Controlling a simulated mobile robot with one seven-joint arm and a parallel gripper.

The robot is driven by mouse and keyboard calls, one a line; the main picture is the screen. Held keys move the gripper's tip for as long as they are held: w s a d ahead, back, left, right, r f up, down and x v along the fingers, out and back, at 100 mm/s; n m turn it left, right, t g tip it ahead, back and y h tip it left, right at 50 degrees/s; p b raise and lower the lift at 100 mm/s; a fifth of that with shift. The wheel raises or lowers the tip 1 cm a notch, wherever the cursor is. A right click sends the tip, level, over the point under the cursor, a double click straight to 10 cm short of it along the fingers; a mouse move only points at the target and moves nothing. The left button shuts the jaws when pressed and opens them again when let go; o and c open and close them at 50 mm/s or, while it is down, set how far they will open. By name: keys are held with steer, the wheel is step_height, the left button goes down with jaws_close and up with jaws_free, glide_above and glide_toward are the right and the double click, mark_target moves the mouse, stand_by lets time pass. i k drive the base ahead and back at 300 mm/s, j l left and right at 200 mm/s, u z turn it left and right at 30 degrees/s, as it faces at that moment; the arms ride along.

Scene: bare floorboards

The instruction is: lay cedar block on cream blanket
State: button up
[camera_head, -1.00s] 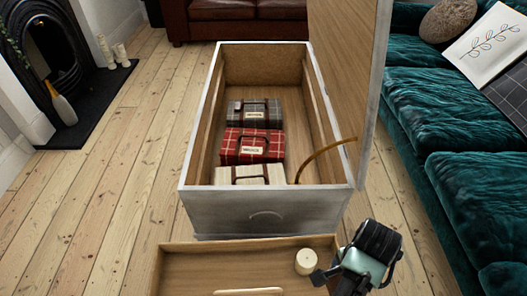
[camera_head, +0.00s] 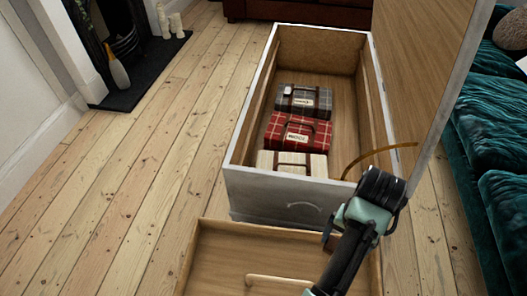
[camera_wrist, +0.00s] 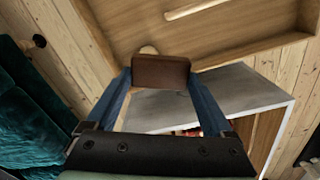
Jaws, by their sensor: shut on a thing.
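A brown cedar block (camera_wrist: 161,70) is pinched between the two blue fingertips of my gripper (camera_wrist: 160,80) in the wrist view. The gripper is near the right front corner of the white chest. The cream blanket (camera_head: 311,166) lies folded with a dark handle strap inside the open chest, at its front end. The block is outside the chest and apart from the blanket.
A red plaid blanket (camera_head: 296,134) and a grey plaid blanket (camera_head: 304,99) lie behind the cream one. The chest's lid (camera_head: 425,70) stands open on the right. A teal sofa (camera_head: 490,140) is at right.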

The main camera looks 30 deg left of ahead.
mark_target(265, 167)
steer(key=u, duration=1.45)
steer(key=j+u, duration=0.45)
steer(key=i+j+u, duration=0.15)
steer(key=j+u, duration=0.3)
steer(key=i+j+z, duration=0.35)
steer(key=i+z, duration=0.15)
steer(key=i, duration=0.15)
steer(key=i+j+z, duration=0.5)
steer(key=i+z, duration=0.3)
steer(key=i, duration=0.4)
steer(key=i+j+z, duration=0.2)
steer(key=i+z, duration=0.15)
steer(key=i, duration=0.35)
steer(key=i+z, duration=0.25)
steer(key=z, duration=0.2)
steer(key=i+j+z, duration=0.1)
steer(key=i+z, duration=0.15)
steer(key=z, duration=0.25)
steer(key=i+j+z, duration=0.2)
steer(key=z, duration=0.25)
steer(key=i+z, duration=0.15)
steer(key=z, duration=0.35)
steer(key=i+j+z, duration=0.15)
steer(key=z, duration=0.35)
steer(key=i+j+z, duration=0.1)
steer(key=z, duration=0.4)
